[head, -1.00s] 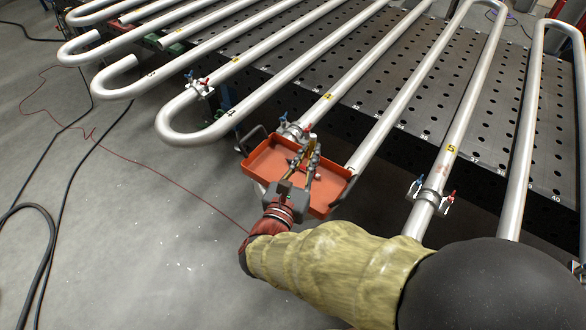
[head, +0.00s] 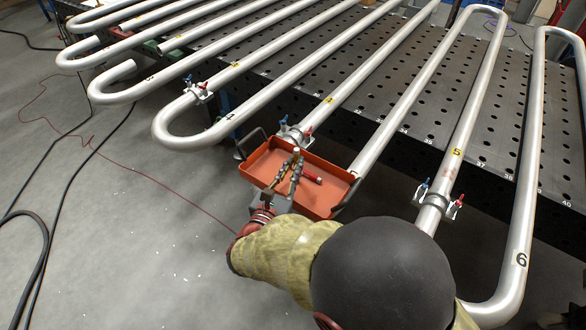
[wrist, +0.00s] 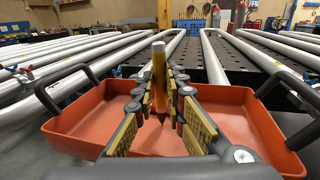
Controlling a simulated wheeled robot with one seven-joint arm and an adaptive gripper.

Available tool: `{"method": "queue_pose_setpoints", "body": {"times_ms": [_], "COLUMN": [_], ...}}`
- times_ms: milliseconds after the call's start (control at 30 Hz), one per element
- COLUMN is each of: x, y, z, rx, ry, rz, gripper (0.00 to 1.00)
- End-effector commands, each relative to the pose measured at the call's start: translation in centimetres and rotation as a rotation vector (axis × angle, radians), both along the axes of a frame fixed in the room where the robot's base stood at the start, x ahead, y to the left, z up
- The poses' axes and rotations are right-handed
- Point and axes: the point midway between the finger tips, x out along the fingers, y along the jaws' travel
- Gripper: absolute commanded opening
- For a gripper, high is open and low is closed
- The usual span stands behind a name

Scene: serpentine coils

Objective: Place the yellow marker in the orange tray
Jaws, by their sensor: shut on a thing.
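The orange tray (head: 327,202) has a rim and black handles and sits beside the pipe ends. In the wrist view the tray (wrist: 60,128) spreads out below and ahead of my gripper. My gripper (head: 293,170) is over the tray and shut on the yellow marker (wrist: 159,68). The marker stands roughly upright between the finger pads (wrist: 168,95), with its pale end up. In the head view only a little of the marker (head: 297,153) shows at the fingertips.
Serpentine silver pipes (head: 390,115) run over a perforated dark table (head: 400,75). Valves with red and blue handles (head: 436,200) sit on some pipes. Dark cables (head: 70,150) lie on the open floor at left.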

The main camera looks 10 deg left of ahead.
Motion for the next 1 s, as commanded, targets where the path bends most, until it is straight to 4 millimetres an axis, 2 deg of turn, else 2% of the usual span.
{"method": "queue_pose_setpoints", "body": {"times_ms": [233,267,567,933,1000], "x": [-0.01,-0.01,-0.01,-0.01,-0.79], "y": [-0.01,-0.01,-0.01,-0.01,0.21], "z": [-0.31,-0.27,-0.23,0.30,0.18], "rx": [-0.001,0.000,0.000,0.000,-0.002], "ry": [0.000,0.000,0.000,0.000,0.000], "rz": [0.000,0.000,0.000,0.000,0.003], "gripper": [0.00,0.13,0.30,0.30,0.30]}}
